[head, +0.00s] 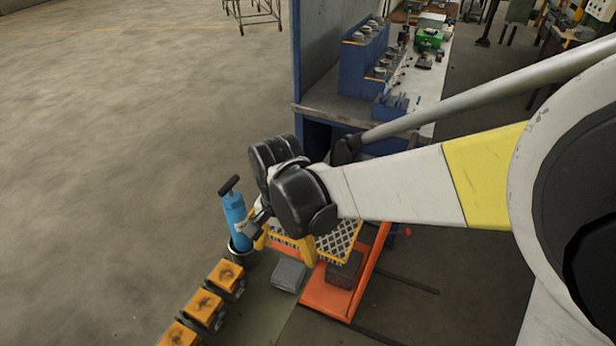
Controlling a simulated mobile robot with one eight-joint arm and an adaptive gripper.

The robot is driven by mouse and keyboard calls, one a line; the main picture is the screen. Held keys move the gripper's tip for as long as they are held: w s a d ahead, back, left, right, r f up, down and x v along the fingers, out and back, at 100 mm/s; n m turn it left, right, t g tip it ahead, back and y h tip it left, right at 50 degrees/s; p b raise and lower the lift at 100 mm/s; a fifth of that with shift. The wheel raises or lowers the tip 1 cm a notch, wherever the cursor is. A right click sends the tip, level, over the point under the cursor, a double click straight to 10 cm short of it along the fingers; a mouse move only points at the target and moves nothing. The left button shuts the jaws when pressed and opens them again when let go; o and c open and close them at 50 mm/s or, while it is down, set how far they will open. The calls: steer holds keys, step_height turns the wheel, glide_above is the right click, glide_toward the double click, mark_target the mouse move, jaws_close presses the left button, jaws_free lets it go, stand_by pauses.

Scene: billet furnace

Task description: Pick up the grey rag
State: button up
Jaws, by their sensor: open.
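The grey rag (289,275) looks like a small folded pad. It lies low, on or beside a greenish surface (262,305), just left of an orange frame. My gripper (285,246) is above and slightly behind the rag in the picture, with its yellow fingers spread apart. It is open and holds nothing that I can see. The rag's top shows clear of the fingers; the height gap between them cannot be judged.
A yellow lattice crate (340,241) stands behind the gripper, partly hidden. A dark block (344,270) rests on the orange frame (322,298). A blue pump-like cylinder (236,215) stands left. Orange blocks (226,276) line the lower left. A workbench (328,106) stands behind.

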mark_target(288, 272)
steer(key=f, duration=0.3)
steer(key=shift+s+f+b, duration=0.1)
steer(key=shift+s+b, duration=0.15)
steer(key=shift+b, duration=0.1)
step_height(288, 272, down, 6)
steer(key=shift+d+b, duration=0.15)
steer(key=shift+b, duration=0.95)
steer(key=c, duration=1.2)
